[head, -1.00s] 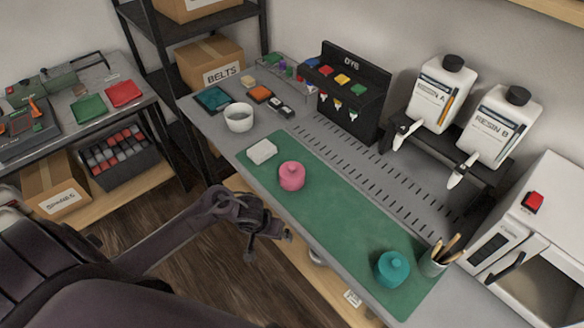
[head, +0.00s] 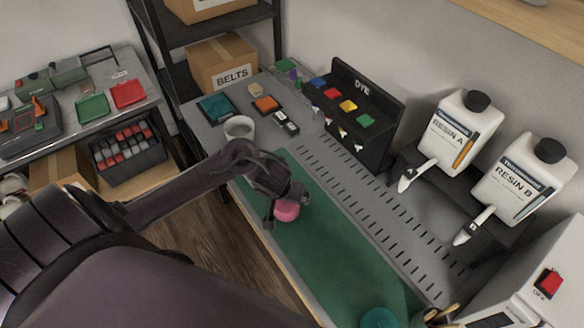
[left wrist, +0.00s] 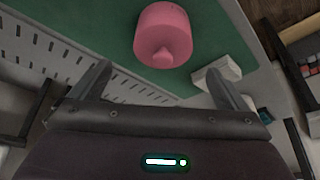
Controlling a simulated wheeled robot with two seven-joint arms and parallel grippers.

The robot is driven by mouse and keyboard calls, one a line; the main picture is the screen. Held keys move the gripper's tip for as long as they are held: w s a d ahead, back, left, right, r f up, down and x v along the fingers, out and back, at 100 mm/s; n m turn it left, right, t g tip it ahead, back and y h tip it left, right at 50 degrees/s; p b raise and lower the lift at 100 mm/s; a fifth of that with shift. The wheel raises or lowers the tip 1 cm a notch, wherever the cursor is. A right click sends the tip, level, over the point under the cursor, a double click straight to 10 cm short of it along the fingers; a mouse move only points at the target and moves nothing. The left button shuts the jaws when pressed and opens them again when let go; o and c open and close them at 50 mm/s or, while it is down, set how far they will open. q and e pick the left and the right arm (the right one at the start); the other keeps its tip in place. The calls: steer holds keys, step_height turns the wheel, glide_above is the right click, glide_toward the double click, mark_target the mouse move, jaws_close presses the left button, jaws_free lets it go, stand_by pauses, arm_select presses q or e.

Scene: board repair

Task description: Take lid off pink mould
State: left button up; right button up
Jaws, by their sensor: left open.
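The pink mould (head: 287,211) stands on the green mat (head: 335,245), partly hidden behind my left gripper in the head view. In the left wrist view the pink mould (left wrist: 163,36) shows whole, with its lid's knob (left wrist: 162,57) facing the camera. My left gripper (head: 284,208) is over or beside the mould in the head view. Its two fingers (left wrist: 165,85) are spread apart and empty in the left wrist view, with the mould beyond the fingertips and apart from them. My right gripper is not in view.
A white block (left wrist: 217,73) lies on the mat near the mould. A white cup (head: 239,128) stands behind my left arm. A teal mould (head: 380,318) is at the mat's near end. The dye rack (head: 352,105) and resin bottles (head: 460,130) stand along the back.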

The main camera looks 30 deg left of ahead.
mark_target(284, 206)
arm_select(q)
steer(key=f, duration=0.1)
steer(key=f+b, duration=0.1)
steer(key=f, duration=0.1)
steer(key=shift+w+a+f, duration=0.1)
steer(key=shift+a, duration=0.2)
steer(key=b+x, duration=0.1)
steer(key=x, duration=0.1)
steer(key=shift+w+f, duration=0.15)
steer(key=shift+w, duration=0.15)
steer(key=shift+w+f, duration=0.15)
steer(key=shift+f, duration=0.15)
steer(key=shift+r, duration=0.1)
steer(key=shift+c, duration=0.2)
steer(key=c, duration=0.9)
steer(key=shift+c, duration=0.4)
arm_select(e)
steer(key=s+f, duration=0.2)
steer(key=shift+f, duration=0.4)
